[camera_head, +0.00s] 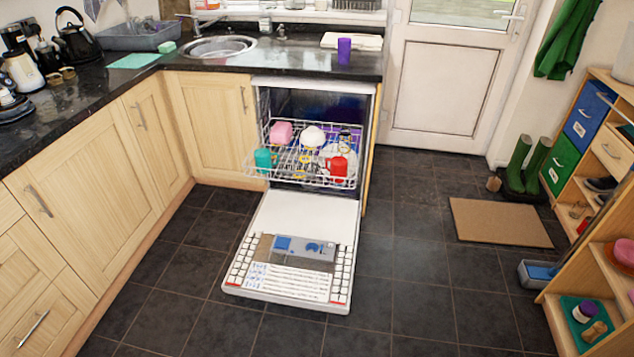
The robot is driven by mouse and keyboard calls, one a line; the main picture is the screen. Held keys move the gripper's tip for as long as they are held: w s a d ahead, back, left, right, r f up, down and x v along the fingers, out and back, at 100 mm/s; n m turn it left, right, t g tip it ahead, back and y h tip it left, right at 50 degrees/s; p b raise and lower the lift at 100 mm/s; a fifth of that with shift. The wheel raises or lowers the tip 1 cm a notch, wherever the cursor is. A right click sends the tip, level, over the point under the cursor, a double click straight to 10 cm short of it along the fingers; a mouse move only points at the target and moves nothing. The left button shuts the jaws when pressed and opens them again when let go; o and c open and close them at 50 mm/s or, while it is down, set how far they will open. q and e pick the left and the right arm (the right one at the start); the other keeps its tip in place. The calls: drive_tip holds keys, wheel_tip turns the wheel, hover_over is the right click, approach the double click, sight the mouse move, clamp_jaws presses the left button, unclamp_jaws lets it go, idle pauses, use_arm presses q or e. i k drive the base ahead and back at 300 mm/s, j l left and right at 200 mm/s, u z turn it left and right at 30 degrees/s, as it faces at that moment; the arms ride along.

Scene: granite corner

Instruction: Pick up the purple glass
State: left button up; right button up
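The purple glass (344,51) stands upright on the dark granite counter (300,66), close to the counter's right end above the dishwasher. Nothing touches it that I can see, and a pale board (352,41) lies just behind it. Neither of my grippers shows in the head view, so I cannot see whether they are open or shut.
The dishwasher door (300,215) is folded down over the floor in front of the counter. Its upper rack (302,178) is pulled out and holds cups and dishes. A round sink (215,47) lies left of the glass. The tiled floor right of the door is clear up to a mat (498,222).

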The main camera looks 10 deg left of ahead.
sight(343, 45)
drive_tip(key=i+u, duration=0.1)
drive_tip(key=u, duration=0.35)
drive_tip(key=i+l+u, duration=0.45)
drive_tip(key=l, duration=0.35)
drive_tip(key=i+l+u, duration=0.2)
drive_tip(key=l, duration=0.25)
drive_tip(key=i, duration=0.1)
